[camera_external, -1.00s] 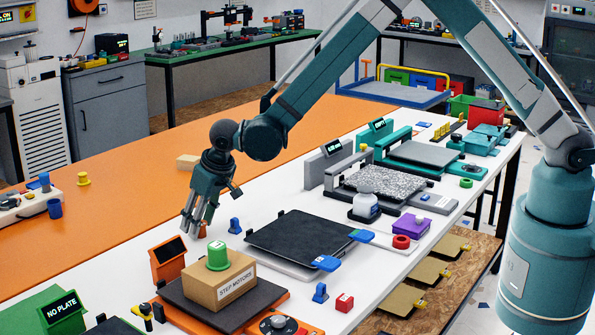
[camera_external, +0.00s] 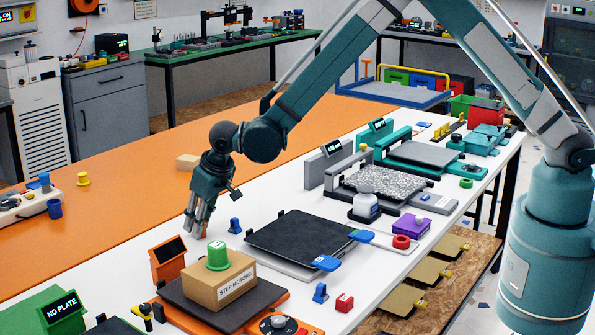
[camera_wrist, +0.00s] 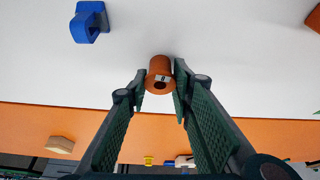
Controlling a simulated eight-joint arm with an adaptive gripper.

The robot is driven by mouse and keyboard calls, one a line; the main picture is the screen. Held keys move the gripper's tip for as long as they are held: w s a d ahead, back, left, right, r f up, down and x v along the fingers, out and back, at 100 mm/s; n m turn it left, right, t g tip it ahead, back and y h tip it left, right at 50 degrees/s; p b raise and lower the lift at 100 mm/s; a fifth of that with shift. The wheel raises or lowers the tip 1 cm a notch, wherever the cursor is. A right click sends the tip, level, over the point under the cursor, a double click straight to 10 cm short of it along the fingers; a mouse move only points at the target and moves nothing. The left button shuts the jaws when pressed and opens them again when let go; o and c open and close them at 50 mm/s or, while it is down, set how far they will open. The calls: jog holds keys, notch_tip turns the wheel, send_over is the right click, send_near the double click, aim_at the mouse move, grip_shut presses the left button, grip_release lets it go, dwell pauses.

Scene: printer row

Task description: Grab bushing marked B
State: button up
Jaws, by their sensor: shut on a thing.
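An orange-brown cylindrical bushing (camera_wrist: 159,72) with a dark bore and a small white label sits between my fingertips in the wrist view; the mark on the label is too small to read. My gripper (camera_wrist: 160,82) is shut on it, with a green pad at each side. In the external view my gripper (camera_external: 196,226) points down at the white bench, behind the cardboard box. The bushing is mostly hidden by the fingers there. It is at or close to the bench surface.
A blue clip-like part (camera_external: 235,225) stands on the bench right of my gripper. The cardboard box (camera_external: 207,291) with a green bushing (camera_external: 217,257) on top and an orange display stand (camera_external: 168,260) are in front. A dark printer plate (camera_external: 300,240) lies to the right.

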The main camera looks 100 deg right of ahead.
jog(key=shift+r, duration=0.2)
jog(key=shift+r+p, duration=0.3)
jog(key=shift+r, duration=4.55)
